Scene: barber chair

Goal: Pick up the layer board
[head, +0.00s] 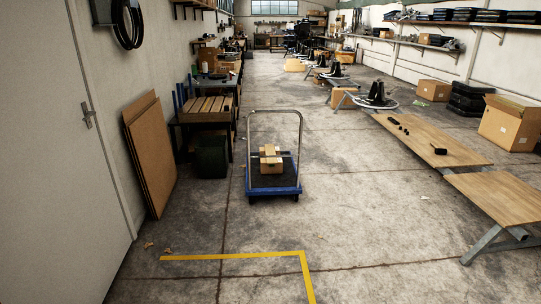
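Tall flat brown boards (151,155) lean upright and slightly tilted against the left wall, just past the door. At least two overlap, and their lower edges rest on the concrete floor. They look like the layer board, but I cannot tell which sheet is meant. Neither my left nor my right gripper shows in the head view.
A blue platform cart (273,190) with a metal handle carries cardboard boxes (270,159) in the middle of the floor. Wooden benches (430,139) stand at the right. A door (60,150) is at the left. The floor (225,285) ahead is clear, with a yellow line (235,256).

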